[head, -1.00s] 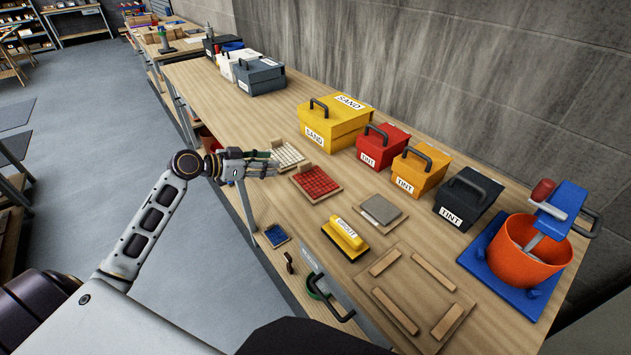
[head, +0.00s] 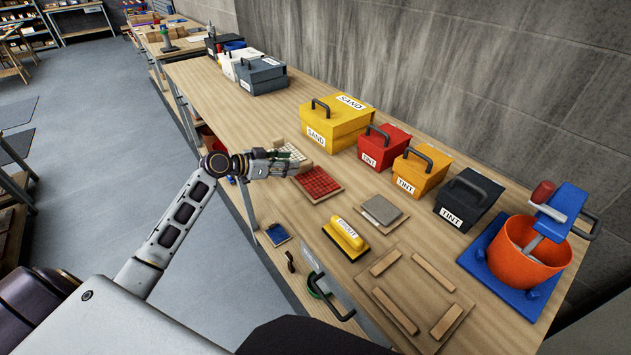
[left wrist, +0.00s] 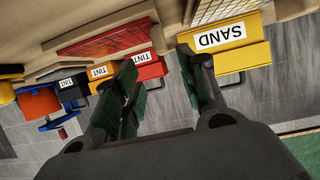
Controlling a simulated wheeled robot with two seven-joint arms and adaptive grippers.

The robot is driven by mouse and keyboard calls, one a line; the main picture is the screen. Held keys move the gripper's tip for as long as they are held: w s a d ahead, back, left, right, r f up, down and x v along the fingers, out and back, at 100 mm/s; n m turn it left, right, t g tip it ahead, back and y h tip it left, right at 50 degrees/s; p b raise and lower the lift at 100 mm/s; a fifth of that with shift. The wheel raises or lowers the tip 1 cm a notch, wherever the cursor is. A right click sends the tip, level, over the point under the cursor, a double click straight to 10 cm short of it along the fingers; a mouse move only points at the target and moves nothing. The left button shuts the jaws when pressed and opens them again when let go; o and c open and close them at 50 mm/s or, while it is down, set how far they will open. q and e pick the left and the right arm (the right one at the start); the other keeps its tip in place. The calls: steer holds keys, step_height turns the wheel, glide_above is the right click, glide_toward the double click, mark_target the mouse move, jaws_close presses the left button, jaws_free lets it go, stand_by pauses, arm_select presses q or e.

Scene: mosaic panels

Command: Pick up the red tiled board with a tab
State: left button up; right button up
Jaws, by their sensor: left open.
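The red tiled board (head: 320,186) lies flat on the workbench, a wooden tray with a grid of red tiles. A small wooden tab (head: 304,168) shows at its upper left edge, partly behind my left gripper. My left gripper (head: 294,164) is open and empty, level with the tab, between the red board and the white tiled board (head: 288,151). In the left wrist view the red board (left wrist: 108,40) appears upside down at upper left, beyond the spread fingers (left wrist: 162,78). My right gripper is not in view.
Yellow SAND box (head: 335,125), red TINT box (head: 383,147) and more tint boxes line the wall side. A grey tile board (head: 381,209), yellow grout float (head: 346,238) and wooden frame (head: 415,290) lie nearer. An orange bucket (head: 525,243) stands at right.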

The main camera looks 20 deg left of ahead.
mark_target(304, 163)
arm_select(q)
steer(key=shift+w+d+f, duration=0.25)
steer(key=shift+w+d, duration=0.15)
steer(key=shift+w, duration=0.15)
steer(key=shift+w+f, duration=0.1)
steer(key=shift+w, duration=0.05)
steer(key=shift+d, duration=0.1)
steer(key=shift+w+d+f, duration=0.15)
steer(key=shift+w, duration=0.15)
steer(key=shift+a+p+x, duration=0.2)
steer(key=shift+p+x, duration=0.25)
steer(key=shift+x, duration=1.5)
steer(key=shift+w+f, duration=0.2)
steer(key=shift+w+d+f, duration=0.1)
steer(key=shift+f, duration=0.05)
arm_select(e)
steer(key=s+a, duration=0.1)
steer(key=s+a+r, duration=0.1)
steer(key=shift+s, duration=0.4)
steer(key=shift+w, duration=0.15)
